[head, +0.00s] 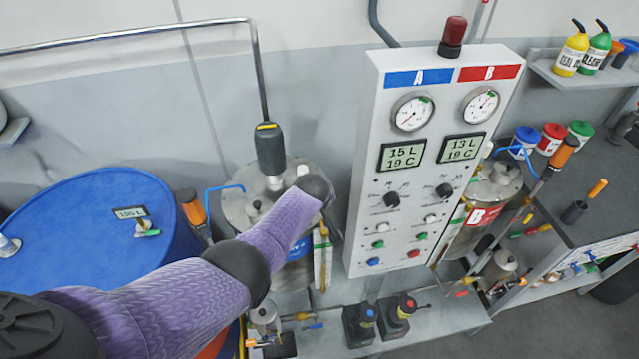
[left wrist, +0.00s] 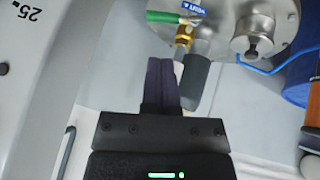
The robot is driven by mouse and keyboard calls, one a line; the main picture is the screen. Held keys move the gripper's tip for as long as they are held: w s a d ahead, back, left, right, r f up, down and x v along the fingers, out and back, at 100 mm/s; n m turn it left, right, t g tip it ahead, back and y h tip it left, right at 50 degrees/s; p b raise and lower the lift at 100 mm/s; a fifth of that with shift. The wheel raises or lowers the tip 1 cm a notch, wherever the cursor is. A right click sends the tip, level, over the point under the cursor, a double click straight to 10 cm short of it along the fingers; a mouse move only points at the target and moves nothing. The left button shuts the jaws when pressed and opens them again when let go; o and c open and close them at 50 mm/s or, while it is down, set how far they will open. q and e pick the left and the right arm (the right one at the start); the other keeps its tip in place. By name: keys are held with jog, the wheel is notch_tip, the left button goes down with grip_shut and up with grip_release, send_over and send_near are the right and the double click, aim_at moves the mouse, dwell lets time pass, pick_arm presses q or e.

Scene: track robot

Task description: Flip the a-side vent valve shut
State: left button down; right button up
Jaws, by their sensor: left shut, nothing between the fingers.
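In the left wrist view, the vent valve has a brass body (left wrist: 184,36), a green lever (left wrist: 172,17) reaching left and a blue tag (left wrist: 193,5) lettered VENT. It sits beside the steel tank lid (left wrist: 285,20). A dark grey cylinder (left wrist: 197,75) hangs below the brass body. My left gripper (left wrist: 165,62) is shut and empty, its fingertips just below the lever and left of the grey cylinder; I cannot tell whether they touch it. In the head view, my purple left arm crosses the A-side tank (head: 237,205) and the valve cannot be made out. My right gripper is out of view.
The grey A/B control panel (head: 365,180) stands right of my left arm. A blue drum (head: 70,220) is at left. Two small black devices (head: 358,322) (head: 396,315) sit on the bench below. A blue hose (left wrist: 262,70) curves near the tank lid.

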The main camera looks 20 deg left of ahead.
pick_arm(q)
jog(key=a+p+v, duration=0.1)
jog(key=p+v, duration=0.2)
jog(key=v, duration=0.3)
jog(key=shift+d+r, duration=0.2)
jog(key=shift+r, duration=0.25)
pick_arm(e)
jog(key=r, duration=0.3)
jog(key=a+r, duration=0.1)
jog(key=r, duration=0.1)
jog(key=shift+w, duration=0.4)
pick_arm(q)
jog(key=shift+s, duration=0.2)
